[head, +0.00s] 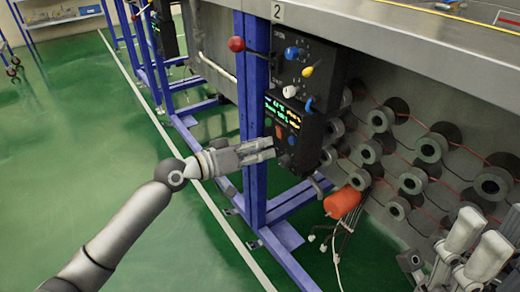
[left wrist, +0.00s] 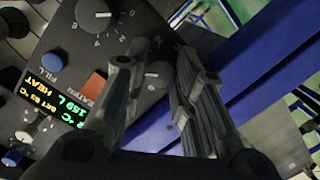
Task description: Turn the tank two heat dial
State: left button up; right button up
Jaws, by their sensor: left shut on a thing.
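The tank two control box (head: 296,128) hangs on a blue post under a "2" sign (head: 277,11). Its lit display (left wrist: 70,127) shows in the left wrist view, with the word HEAT and "169 L". My left gripper (head: 271,148) reaches the lower part of the box from the left. In the left wrist view its fingers (left wrist: 150,62) are shut on a dark round dial (left wrist: 157,74) on the panel. The fingers partly hide the dial and its markings. At the lower right, grey parts (head: 478,245) seem to be my right gripper; its finger state is unclear.
A second dark dial (left wrist: 95,12) with numbers, an orange button (left wrist: 92,88) and a blue button (left wrist: 54,62) sit close by. Above is another box with a yellow knob (head: 307,71). A blue post (head: 252,110) stands beside the box. Green floor (head: 90,140) at left is clear.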

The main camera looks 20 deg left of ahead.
pick_arm(q)
jog(key=shift+f+m, duration=0.15)
jog(key=shift+m, duration=0.15)
dwell(0.4)
jog(key=o, duration=0.7)
jog(key=shift+o, duration=0.2)
